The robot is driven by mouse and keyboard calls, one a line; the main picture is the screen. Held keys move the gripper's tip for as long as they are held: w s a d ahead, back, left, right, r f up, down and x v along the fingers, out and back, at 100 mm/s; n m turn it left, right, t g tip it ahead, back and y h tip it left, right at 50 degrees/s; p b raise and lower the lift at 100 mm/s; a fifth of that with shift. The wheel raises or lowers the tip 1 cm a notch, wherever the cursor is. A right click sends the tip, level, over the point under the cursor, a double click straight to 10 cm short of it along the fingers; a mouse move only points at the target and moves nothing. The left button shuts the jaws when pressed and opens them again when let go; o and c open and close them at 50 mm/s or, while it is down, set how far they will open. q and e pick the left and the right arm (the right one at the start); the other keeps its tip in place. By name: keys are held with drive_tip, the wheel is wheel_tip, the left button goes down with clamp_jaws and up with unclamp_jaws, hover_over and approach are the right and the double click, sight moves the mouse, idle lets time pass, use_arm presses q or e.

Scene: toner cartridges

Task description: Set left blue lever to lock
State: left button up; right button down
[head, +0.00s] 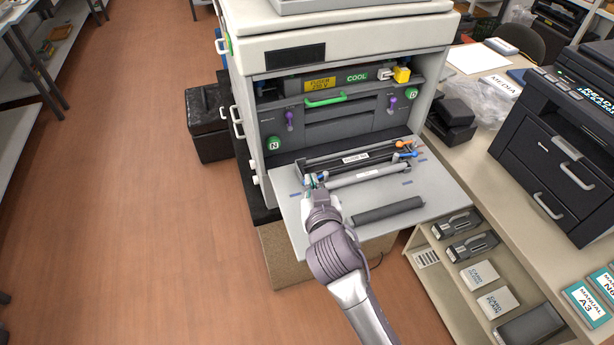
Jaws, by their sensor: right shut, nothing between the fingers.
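The lever's exact angle cannot be told. Another blue part (405,155) shows at the unit's right end beside orange parts (401,144). My left gripper is out of view.
The printer (350,127) opening has a green handle (325,98) and purple levers (290,120). A black printer (556,140) stands right. The floor at left is clear.

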drive_tip(key=shift+w, duration=0.15)
drive_tip(key=p+x, duration=0.1)
drive_tip(key=x, duration=0.9)
drive_tip(key=shift+d+p, duration=0.15)
drive_tip(key=shift+p, duration=0.25)
drive_tip(key=shift+s+d+f, duration=0.1)
drive_tip(key=shift+s+f, duration=0.3)
drive_tip(key=shift+f, duration=0.2)
drive_tip(key=shift+s+f, duration=0.4)
drive_tip(key=shift+f, duration=0.15)
drive_tip(key=shift+s+f+p, duration=0.3)
drive_tip(key=shift+s+f, duration=0.1)
drive_tip(key=shift+s, duration=0.1)
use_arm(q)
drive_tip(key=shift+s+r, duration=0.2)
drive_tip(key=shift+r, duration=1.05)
use_arm(e)
drive_tip(key=shift+d+f, duration=0.1)
drive_tip(key=shift+d, duration=0.1)
drive_tip(key=shift+s, duration=0.1)
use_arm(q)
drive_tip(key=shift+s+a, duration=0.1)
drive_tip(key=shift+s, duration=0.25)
